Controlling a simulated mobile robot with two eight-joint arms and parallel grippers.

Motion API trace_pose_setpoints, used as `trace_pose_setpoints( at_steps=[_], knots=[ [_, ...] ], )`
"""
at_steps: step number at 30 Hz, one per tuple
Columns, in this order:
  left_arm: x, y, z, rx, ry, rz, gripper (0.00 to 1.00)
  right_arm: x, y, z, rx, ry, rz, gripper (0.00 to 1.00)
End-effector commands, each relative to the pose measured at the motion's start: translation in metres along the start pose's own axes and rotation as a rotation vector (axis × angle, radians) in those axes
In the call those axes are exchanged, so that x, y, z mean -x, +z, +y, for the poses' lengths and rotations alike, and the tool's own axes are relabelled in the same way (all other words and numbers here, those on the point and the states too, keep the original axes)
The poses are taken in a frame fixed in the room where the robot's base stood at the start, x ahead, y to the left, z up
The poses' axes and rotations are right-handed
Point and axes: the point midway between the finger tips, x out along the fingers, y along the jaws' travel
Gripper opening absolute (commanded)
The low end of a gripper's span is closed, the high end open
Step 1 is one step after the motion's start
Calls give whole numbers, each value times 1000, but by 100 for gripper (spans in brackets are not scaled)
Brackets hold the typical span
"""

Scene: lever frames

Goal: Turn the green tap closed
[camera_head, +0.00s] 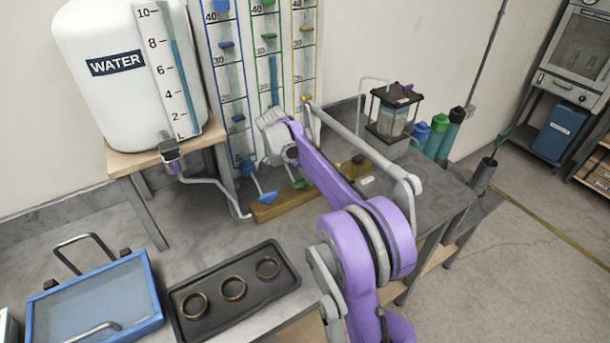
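The green tap (300,184) shows as a small green handle on a brown wooden bar (268,212) at the foot of the measuring columns. The green-edged column (268,50) stands above it with teal liquid inside. My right arm reaches in from the bottom, and its grey gripper (284,155) is near the columns, a little above and left of the green tap. Its fingertips are hard to make out, and I cannot tell whether they touch anything. A blue tap (267,197) lies to the left on the same bar. My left gripper is out of view.
A white water tank (120,105) stands on a wooden stand at the left. A dark tray with several rings (255,302) and a blue-framed tray (148,318) lie in front. A lantern-like device (392,118) and several coloured bottles (439,136) stand to the right.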

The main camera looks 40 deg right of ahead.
Motion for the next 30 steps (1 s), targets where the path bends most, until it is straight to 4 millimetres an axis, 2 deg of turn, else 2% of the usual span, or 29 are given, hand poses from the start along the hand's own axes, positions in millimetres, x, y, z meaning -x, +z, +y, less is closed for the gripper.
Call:
trace_pose_setpoints(
  at_steps=[1,3,11,14,17,24,30],
  knots=[
    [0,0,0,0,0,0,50,0,0,0,0,0,0,39],
    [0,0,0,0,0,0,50,0,0,0,1,0,0,46],
    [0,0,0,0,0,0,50,1,0,0,1,-1,1,46],
    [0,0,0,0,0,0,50,8,0,0,2,-1,0,46],
    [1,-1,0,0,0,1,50,23,0,0,3,-2,0,46],
    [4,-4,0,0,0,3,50,72,0,0,3,-2,0,46],
    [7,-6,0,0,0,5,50,100,0,0,1,-1,0,46]
  ],
)
